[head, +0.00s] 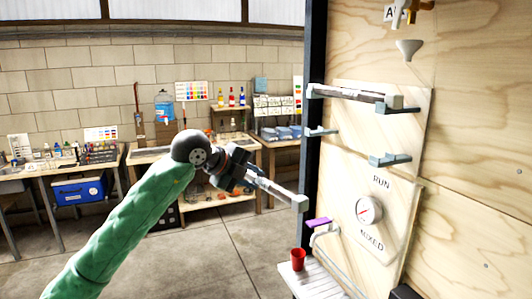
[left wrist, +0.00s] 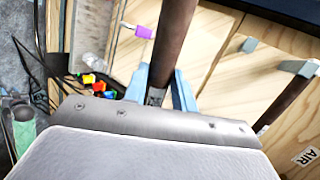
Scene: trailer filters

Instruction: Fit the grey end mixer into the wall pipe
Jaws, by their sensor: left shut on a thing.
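My left gripper (head: 238,178) is in the middle of the head view, out in front of the wooden wall and to its left. It is shut on a slim bar, which I take to be the grey end mixer (head: 278,190); its pale grey block end points right and slightly down. In the left wrist view a dark brown tube (left wrist: 172,42) runs out between the blue-grey fingers (left wrist: 160,88). A long pipe (head: 355,95) lies across the upper brackets on the wall panel, apart from the held bar. My right gripper is not seen.
Lower brackets (head: 390,159) on the panel look empty. Below are a dial (head: 368,211), a purple piece (head: 319,222) and a red cup (head: 298,259) on a slatted shelf. A dark post (head: 313,130) edges the wall. Workbenches stand behind; the floor is open.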

